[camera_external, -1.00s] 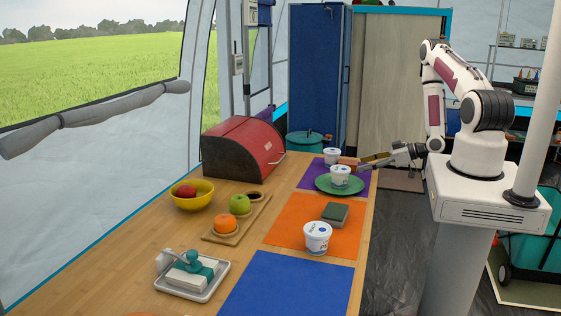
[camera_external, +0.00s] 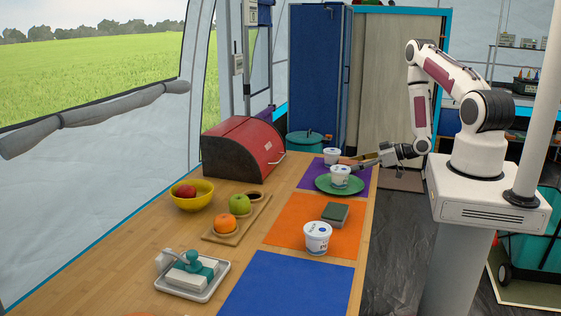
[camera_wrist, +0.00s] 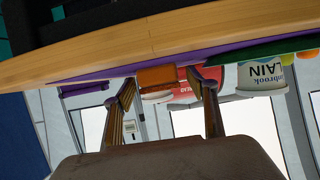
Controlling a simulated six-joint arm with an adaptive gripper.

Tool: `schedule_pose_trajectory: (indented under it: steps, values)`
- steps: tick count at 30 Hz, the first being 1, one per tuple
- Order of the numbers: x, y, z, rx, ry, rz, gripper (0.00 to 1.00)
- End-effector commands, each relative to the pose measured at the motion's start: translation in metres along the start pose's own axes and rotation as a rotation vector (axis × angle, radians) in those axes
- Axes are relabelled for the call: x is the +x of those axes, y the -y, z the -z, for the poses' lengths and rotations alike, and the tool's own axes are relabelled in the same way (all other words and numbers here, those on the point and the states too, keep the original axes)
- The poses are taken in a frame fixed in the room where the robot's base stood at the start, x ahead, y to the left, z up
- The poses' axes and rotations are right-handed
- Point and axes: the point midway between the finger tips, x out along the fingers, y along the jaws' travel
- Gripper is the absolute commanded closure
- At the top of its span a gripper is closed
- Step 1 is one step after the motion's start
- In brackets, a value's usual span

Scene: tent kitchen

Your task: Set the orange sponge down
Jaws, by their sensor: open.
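The orange sponge (camera_external: 347,161) lies on the purple mat (camera_external: 310,176), between two white tubs. It also shows in the wrist view (camera_wrist: 157,78), in the gap between my fingers. My gripper (camera_external: 363,163) reaches in low from the right, with its tips close to the sponge. In the wrist view my gripper (camera_wrist: 163,86) is open, with a finger on each side of the sponge. Slight contact with either finger cannot be made out.
One white tub (camera_external: 332,155) stands behind the sponge. Another tub (camera_external: 340,174) stands on the green plate (camera_external: 325,187) in front, close to my gripper. A grey-green block (camera_external: 335,213) and another tub (camera_external: 317,236) are on the orange mat. The blue mat (camera_external: 275,288) is clear.

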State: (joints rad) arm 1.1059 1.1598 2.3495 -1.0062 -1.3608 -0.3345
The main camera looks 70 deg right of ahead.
Motion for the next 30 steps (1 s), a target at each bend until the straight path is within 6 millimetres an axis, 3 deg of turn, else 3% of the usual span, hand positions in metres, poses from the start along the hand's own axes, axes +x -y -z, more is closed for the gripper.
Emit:
schedule_pose_trajectory:
  steps: [6, 9, 10, 30]
  values:
    - [-0.0001, -0.0001, 0.0001, 0.0, 0.0, 0.0, 0.42]
    - [-0.0001, -0.0001, 0.0001, 0.0, 0.0, 0.0, 0.68]
    - [-0.0001, -0.0001, 0.0001, 0.0, 0.0, 0.0, 0.73]
    - [-0.0064, -0.0009, -0.0006, 0.001, 0.001, -0.002, 0.75]
